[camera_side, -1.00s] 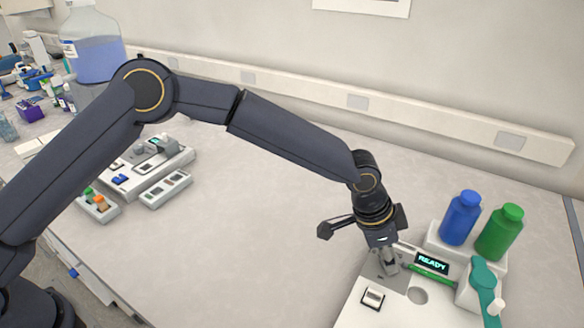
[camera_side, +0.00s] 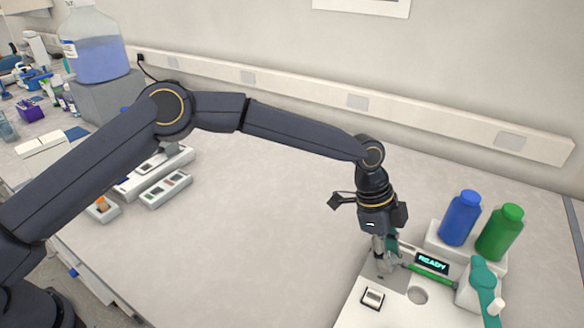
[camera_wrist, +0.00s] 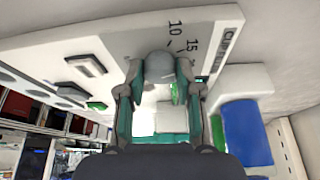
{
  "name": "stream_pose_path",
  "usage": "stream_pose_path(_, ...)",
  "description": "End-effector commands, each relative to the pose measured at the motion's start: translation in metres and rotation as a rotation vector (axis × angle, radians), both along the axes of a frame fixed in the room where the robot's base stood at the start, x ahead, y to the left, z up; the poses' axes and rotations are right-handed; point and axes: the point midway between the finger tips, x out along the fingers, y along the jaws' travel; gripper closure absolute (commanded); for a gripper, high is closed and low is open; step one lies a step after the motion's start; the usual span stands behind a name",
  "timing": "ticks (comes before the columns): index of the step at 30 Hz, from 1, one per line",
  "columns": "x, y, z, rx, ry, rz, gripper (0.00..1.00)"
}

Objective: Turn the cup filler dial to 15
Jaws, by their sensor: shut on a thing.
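The cup filler is a white machine (camera_side: 400,308) at the lower right of the side view, with a lit display (camera_side: 432,262) reading READY. Its grey dial (camera_wrist: 158,65) shows in the wrist view between my fingertips, beside the printed marks 10 (camera_wrist: 175,28) and 15 (camera_wrist: 191,45). My gripper (camera_side: 384,266) points down at the grey plate on the machine, and its teal-padded fingers (camera_wrist: 158,70) are shut on the dial. The dial's pointer cannot be made out. In the side view the fingers hide the dial.
A blue bottle (camera_side: 461,218) and a green bottle (camera_side: 499,233) stand on the machine's back, right of my gripper. A teal lever (camera_side: 484,285) is at its right side. Other equipment (camera_side: 165,188) stands at the left. The middle of the bench is clear.

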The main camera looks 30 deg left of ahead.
Motion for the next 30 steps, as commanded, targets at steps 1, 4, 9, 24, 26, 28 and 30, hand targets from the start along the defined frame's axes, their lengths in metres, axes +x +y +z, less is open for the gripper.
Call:
stream_pose_path(1, 0.0002, -0.0002, 0.0008, 0.000, 0.000, -0.009, 1.00)
stream_pose_path(4, 0.0002, -0.0002, 0.0008, 0.000, -0.001, -0.020, 1.00)
stream_pose_path(9, 0.0003, -0.0002, 0.0009, 0.000, -0.001, -0.024, 1.00)
stream_pose_path(24, 0.0003, 0.0000, 0.0004, 0.001, -0.001, -0.022, 0.40)
stream_pose_path(26, 0.0003, 0.0000, 0.0003, 0.001, -0.001, -0.022, 0.40)
stream_pose_path(28, 0.0002, 0.0001, 0.0002, 0.001, -0.001, -0.022, 0.40)
stream_pose_path(30, 0.0002, 0.0001, 0.0002, 0.001, -0.001, -0.022, 0.40)
